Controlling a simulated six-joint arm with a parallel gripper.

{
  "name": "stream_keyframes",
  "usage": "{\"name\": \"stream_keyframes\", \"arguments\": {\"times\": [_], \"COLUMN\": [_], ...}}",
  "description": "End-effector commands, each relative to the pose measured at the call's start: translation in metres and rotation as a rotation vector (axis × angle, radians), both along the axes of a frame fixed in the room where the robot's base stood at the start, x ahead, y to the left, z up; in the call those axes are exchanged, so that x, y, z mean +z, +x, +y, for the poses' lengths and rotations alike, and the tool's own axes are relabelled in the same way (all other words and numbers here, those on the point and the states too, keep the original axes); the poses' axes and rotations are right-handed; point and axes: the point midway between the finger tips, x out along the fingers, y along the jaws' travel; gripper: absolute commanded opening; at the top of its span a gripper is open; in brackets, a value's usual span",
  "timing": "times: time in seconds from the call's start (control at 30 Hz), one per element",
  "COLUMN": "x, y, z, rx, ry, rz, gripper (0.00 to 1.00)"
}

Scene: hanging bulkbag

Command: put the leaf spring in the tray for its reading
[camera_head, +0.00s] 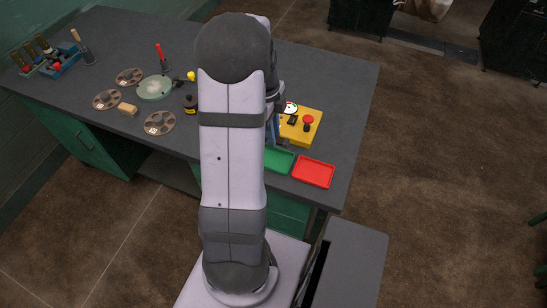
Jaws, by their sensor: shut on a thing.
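My arm fills the middle of the view and hides most of my gripper (274,104), which shows only in part at the arm's right edge, over the bench. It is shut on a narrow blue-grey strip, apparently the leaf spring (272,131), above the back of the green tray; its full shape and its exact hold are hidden. The green tray (291,167) lies near the bench's front edge, its left part behind my arm. The red tray (314,184) lies to its right and looks empty. Which tray goes with the reading cannot be told.
A yellow box (313,120) with a dial and a red knob stands behind the trays. Several brown discs, a pale green round dish (155,87), a dark bottle (190,104) and a blue tool rack (62,62) stand left. The grey bench (345,85) is clear at right.

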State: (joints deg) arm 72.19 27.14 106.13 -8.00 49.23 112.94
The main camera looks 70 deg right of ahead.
Motion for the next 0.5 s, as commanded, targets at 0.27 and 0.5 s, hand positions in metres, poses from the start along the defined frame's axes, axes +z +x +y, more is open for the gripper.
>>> {"name": "stream_keyframes", "arguments": {"times": [0.27,0.5], "x": [-0.037,-0.055], "y": [-0.001,0.0], "z": [0.001,0.0], "rx": [0.0,-0.001], "ry": [0.005,0.0], "rz": [0.003,0.0], "gripper": [0.0,0.0]}}
